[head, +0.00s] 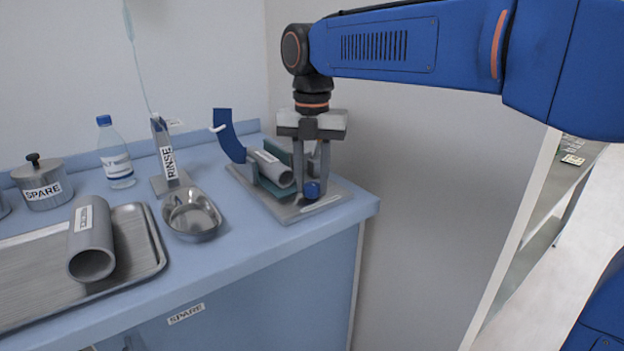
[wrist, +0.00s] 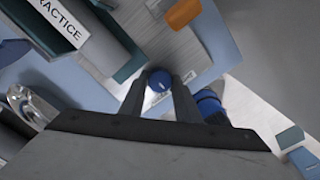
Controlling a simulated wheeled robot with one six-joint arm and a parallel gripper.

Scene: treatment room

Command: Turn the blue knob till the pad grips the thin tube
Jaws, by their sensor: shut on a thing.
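The blue knob (head: 312,190) is at the front right of a small clamp fixture on the counter. My gripper (head: 313,180) points down over it, with its fingers closed on the knob. In the wrist view the knob (wrist: 159,82) shows between the two fingertips (wrist: 160,88). The thin grey tube (head: 277,167), with a white label, lies in the fixture between teal pads (head: 267,184). The label (wrist: 62,22) reads PRACTICE in the wrist view. I cannot tell whether the pad touches the tube.
A thicker grey tube (head: 91,240) lies on a metal tray (head: 146,262) at left. A steel bowl (head: 192,214), a RINSE stand (head: 168,158), a bottle (head: 116,155) and a SPARE pot (head: 42,183) stand nearby. A curved blue piece (head: 228,137) rises behind the fixture. The counter ends just right of it.

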